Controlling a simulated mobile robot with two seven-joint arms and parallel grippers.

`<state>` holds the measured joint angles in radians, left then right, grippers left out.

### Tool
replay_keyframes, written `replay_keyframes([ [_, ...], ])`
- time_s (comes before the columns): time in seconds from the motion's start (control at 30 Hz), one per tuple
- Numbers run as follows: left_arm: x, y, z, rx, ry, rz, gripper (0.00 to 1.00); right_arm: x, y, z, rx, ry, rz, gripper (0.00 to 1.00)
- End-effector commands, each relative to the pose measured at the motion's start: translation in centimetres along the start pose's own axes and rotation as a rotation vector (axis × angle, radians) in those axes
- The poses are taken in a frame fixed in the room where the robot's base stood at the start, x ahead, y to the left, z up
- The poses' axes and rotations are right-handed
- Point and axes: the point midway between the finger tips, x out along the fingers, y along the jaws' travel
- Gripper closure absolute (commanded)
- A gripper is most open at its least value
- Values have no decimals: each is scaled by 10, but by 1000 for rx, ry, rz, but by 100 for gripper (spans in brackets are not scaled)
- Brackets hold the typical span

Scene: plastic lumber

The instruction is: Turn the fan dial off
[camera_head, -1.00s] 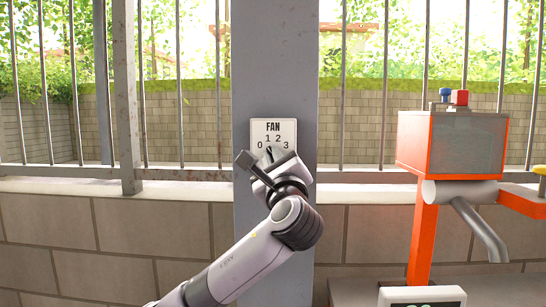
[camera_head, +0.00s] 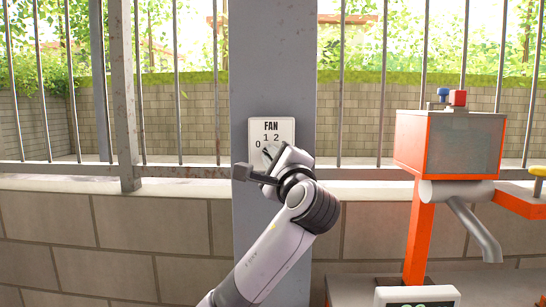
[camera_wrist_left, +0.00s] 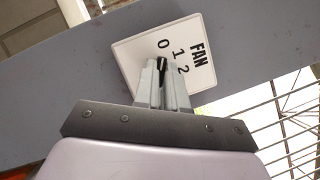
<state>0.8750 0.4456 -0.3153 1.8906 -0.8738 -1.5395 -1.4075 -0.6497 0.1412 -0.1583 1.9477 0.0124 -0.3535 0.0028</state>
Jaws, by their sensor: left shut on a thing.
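The white FAN plate (camera_head: 285,128) is on the grey post, with the digits 0, 1 and 2 showing in the head view. The plate also shows in the wrist view (camera_wrist_left: 140,50), tilted. My left gripper (camera_head: 274,157) is against the lower part of the plate and covers the 3. In the wrist view its fingers (camera_wrist_left: 162,88) are shut around the dial, whose black pointer (camera_wrist_left: 162,64) sticks out between them. The rest of the dial is hidden by the fingers. My right gripper is not in view.
The grey post (camera_head: 273,60) stands in front of a metal railing and a low block wall (camera_head: 150,235). An orange machine (camera_head: 450,145) with a grey pipe stands to the right, apart from my left arm.

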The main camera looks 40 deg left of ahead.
Motion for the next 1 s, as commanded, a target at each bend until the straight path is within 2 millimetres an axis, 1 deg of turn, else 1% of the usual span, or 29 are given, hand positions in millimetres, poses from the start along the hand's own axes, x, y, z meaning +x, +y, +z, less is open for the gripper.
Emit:
replay_keyframes([
  [0.27, 0, 0, 1, -5, -2, 1, 100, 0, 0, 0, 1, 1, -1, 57],
  [0.3, 0, 0, 1, -5, -2, 1, 80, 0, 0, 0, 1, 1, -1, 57],
  [0.33, 0, 0, 1, -5, -2, 1, 70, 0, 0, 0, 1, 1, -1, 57],
  [0.37, 0, 0, 1, -5, -2, 1, 64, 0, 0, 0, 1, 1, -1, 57],
  [0.6, 0, 0, 0, -3, -1, 0, 64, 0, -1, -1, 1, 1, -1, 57],
  [0.7, -4, 0, 0, -3, 0, -1, 64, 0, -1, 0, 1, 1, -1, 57],
  [0.77, -10, 0, -1, -3, 2, -3, 64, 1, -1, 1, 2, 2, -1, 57],
  [1.0, -49, 1, -1, -6, 3, -1, 64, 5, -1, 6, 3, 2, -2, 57],
])
